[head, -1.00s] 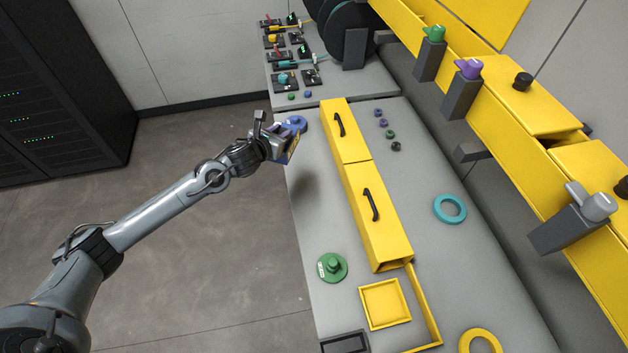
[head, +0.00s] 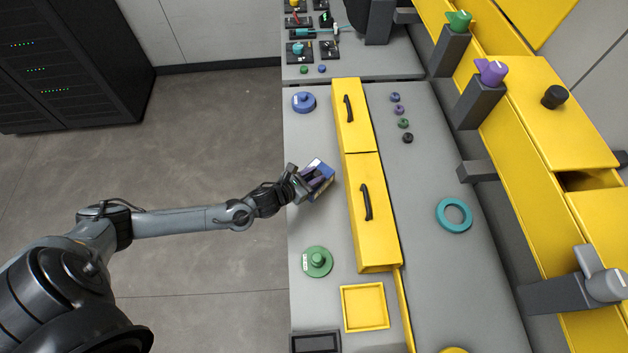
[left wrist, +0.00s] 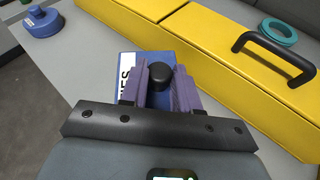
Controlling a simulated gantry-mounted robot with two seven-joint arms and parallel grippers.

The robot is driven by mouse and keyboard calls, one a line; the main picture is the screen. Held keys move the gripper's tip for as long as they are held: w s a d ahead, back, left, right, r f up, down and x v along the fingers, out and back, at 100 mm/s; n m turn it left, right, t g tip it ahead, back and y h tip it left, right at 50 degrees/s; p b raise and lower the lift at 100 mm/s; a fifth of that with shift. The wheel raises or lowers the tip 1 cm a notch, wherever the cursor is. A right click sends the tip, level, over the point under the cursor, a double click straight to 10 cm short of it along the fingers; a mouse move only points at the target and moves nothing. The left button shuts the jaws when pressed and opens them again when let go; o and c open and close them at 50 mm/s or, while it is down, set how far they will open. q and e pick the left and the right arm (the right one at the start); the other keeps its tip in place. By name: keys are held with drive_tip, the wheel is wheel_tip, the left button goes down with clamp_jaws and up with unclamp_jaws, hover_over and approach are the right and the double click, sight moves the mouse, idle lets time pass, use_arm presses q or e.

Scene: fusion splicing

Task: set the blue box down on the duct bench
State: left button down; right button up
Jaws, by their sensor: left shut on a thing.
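The blue box (head: 328,184) with a white label is at the end of my left arm, over the left strip of the grey duct bench (head: 325,226). My left gripper (head: 313,179) is shut on it. In the left wrist view the box (left wrist: 127,68) shows beyond the purple fingers (left wrist: 162,82), with a black knob (left wrist: 162,77) between them. The fingers hide much of the box. The box is close to the bench top; I cannot tell whether it touches. My right gripper is not in view.
A long yellow duct (head: 372,215) with black handles lies just right of the box. A blue round spool (head: 304,102) stands farther back and a green one (head: 317,262) nearer. A yellow tray (head: 364,307) lies at the front. Bare bench surrounds the box on its left strip.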

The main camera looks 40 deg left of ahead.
use_arm(q)
drive_tip(key=shift+w+f, duration=0.1)
drive_tip(key=shift+f, duration=2.15)
drive_tip(key=shift+b, duration=0.3)
drive_tip(key=c, duration=0.8)
unclamp_jaws()
drive_tip(key=shift+f, duration=0.15)
